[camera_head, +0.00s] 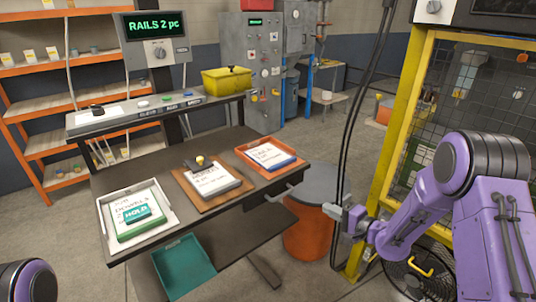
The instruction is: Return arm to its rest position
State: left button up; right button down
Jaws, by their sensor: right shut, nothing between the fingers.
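My right arm (427,205), purple with dark joints, comes in from the right and reaches left. Its grey right gripper (340,222) is shut and empty. It is to the right of the workbench, in front of the round stool-like drum, apart from the trays. Only a purple and dark part of my left arm (25,281) shows in the bottom left corner. The left gripper is out of view.
The workbench (135,165) holds a white tray (104,218), a brown board (185,185) and an orange tray (296,166), each with labelled pads. The drum (305,185) and yellow cage post (402,110) stand near my right arm. A teal bin (183,265) sits below.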

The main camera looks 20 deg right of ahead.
jog(key=s+a+f+n+g+h+b, duration=0.2)
jog(key=s+f+n+g+h, duration=0.45)
jog(key=s+f, duration=0.95)
jog(key=s+a+f+g+h+b, duration=0.1)
jog(key=s+a+f+g, duration=0.1)
jog(key=s+f, duration=0.3)
jog(key=s+a+f+g+h, duration=0.1)
jog(key=s+f, duration=0.5)
jog(key=s, duration=0.8)
jog(key=shift+a+f+g+b, duration=0.15)
jog(key=shift+a+g+b, duration=0.25)
jog(key=shift+a+g, duration=0.5)
jog(key=shift+d+n+h, duration=0.2)
jog(key=shift+n+h, duration=0.05)
